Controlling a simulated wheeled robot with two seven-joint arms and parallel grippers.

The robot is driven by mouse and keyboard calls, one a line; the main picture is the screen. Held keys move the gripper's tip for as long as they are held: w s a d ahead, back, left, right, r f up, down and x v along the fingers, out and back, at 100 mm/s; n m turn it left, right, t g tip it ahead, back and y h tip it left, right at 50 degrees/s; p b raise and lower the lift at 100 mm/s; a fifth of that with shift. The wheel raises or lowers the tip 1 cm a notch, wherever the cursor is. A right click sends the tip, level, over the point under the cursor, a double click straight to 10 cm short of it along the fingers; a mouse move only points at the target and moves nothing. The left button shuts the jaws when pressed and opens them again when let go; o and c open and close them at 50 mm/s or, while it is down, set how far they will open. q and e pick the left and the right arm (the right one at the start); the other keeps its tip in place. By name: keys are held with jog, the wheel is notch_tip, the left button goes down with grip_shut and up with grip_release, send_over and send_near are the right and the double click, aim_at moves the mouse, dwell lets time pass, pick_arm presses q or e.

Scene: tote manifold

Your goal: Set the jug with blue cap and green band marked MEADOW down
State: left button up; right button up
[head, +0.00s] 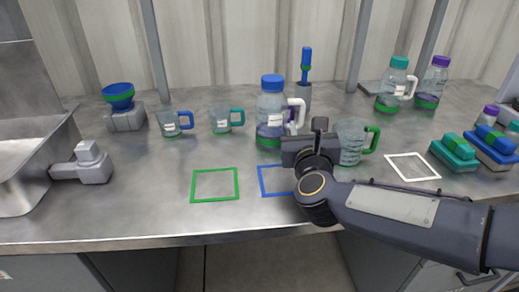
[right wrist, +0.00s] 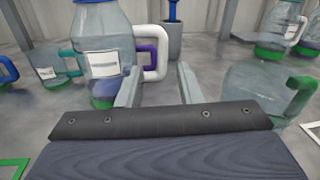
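The jug with a blue cap and green band (head: 270,108) appears to stand upright on the counter; its label is too small to read. In the right wrist view the jug (right wrist: 104,45) is at upper left, with its white handle (right wrist: 165,52) toward me. My right gripper (head: 319,137) is beside the jug, to its right. Its two fingers (right wrist: 158,86) are apart, with the handle seen beyond and between them; nothing is gripped. My left gripper is out of view.
Outlined squares lie in front: green (head: 215,185), blue (head: 262,182) partly under my arm, white (head: 413,167). A green-handled mug (head: 349,142) is close right of my gripper. A purple handle (right wrist: 147,54) shows behind the white one. More mugs (head: 168,124) stand left; teal-capped (head: 391,88) and purple-capped (head: 432,84) jugs stand back right.

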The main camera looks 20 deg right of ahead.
aim_at(302, 115)
jog(key=shift+d+f+m+h, duration=0.1)
jog(key=shift+f+m+h, duration=0.35)
jog(key=shift+m, duration=0.25)
jog(key=shift+w+d, duration=0.15)
jog(key=shift+w, duration=0.05)
jog(key=x, duration=0.7)
jog(key=shift+w+r, duration=0.2)
jog(key=shift+r, duration=0.05)
grip_shut()
